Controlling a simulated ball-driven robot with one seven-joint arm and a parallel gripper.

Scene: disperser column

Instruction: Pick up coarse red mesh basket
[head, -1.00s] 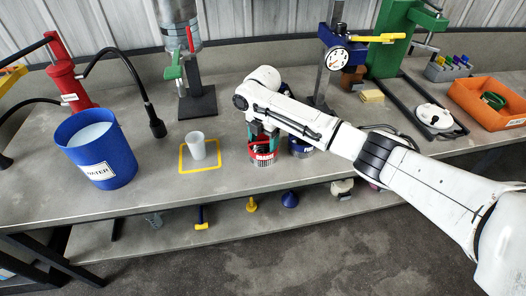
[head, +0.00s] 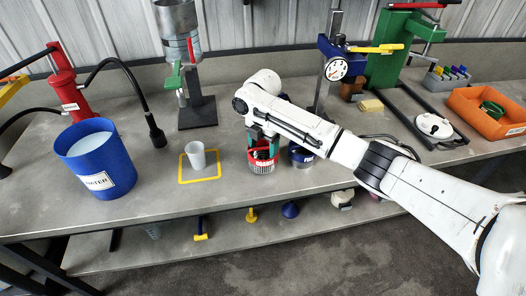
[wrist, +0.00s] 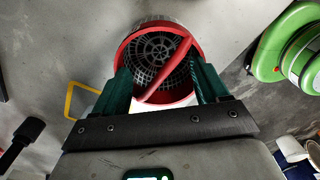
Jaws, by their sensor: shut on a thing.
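The coarse red mesh basket (head: 262,166) stands on the grey bench near its front edge, with a red label band and pale mesh below. My gripper (head: 263,143) is above it, pointing down, with its green fingers at the basket's top. In the wrist view, my gripper (wrist: 161,78) is shut on the basket (wrist: 150,53), one finger on each side. The basket's red rim, a slanting red bar and the grey mesh bottom show between the fingers. I cannot see any gap between basket and bench.
A white cup (head: 196,155) stands in a yellow square outline on the left. A blue water bucket (head: 97,165) is farther left. The dispersing stand (head: 196,110) is behind.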

